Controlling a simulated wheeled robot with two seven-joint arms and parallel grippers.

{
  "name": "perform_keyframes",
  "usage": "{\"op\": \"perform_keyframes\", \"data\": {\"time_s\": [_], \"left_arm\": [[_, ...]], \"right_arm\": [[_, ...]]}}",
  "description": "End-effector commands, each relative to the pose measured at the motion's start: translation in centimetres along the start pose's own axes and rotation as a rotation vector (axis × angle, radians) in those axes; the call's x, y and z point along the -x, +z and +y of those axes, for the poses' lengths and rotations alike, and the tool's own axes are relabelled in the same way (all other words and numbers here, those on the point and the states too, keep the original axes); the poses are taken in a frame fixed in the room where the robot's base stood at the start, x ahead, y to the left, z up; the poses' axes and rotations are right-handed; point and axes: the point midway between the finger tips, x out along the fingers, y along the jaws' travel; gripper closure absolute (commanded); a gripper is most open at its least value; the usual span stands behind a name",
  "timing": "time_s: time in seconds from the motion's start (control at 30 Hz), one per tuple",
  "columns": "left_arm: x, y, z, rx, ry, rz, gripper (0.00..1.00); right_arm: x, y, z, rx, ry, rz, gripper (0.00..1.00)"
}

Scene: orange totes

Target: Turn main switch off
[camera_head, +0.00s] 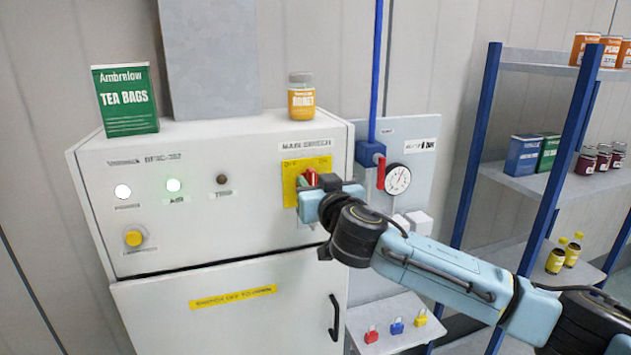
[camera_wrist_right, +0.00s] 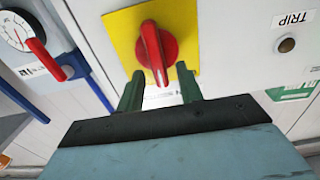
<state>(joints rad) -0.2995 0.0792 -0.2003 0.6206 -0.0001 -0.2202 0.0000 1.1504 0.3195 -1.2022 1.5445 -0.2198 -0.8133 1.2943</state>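The main switch is a red rotary knob (camera_wrist_right: 153,48) on a yellow plate (camera_wrist_right: 122,27) on the white cabinet front. My right gripper (camera_head: 309,183) is at the plate and hides most of the knob there. In the right wrist view its two dark green fingers (camera_wrist_right: 160,85) are apart. The near end of the knob's bar shows between the fingertips, with no clear contact. My left gripper is not in view.
The white cabinet (camera_head: 240,235) carries lamps, a yellow button (camera_head: 134,238), a tea box (camera_head: 125,98) and a jar (camera_head: 301,97) on top. Right of the switch are a red valve handle (camera_head: 381,173) and gauge (camera_head: 397,179). Small padlocks (camera_head: 397,327) lie on a low shelf. A blue rack stands right.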

Motion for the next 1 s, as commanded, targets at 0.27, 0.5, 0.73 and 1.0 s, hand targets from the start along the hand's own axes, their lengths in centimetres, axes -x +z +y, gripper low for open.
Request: {"op": "perform_keyframes", "data": {"time_s": [0.27, 0.5, 0.73, 1.0], "left_arm": [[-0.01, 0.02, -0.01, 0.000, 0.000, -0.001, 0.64], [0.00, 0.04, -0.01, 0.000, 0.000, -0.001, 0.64], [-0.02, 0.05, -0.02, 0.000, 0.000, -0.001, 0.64], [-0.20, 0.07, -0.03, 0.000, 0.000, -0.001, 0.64]], "right_arm": [[-0.04, 0.00, -0.03, 0.000, -0.001, 0.000, 0.68], [-0.03, 0.00, -0.02, 0.000, 0.000, 0.000, 0.99], [-0.02, 0.02, -0.03, 0.005, 0.000, 0.000, 1.00], [-0.02, 0.19, -0.25, 0.075, 0.000, -0.003, 1.00]]}}
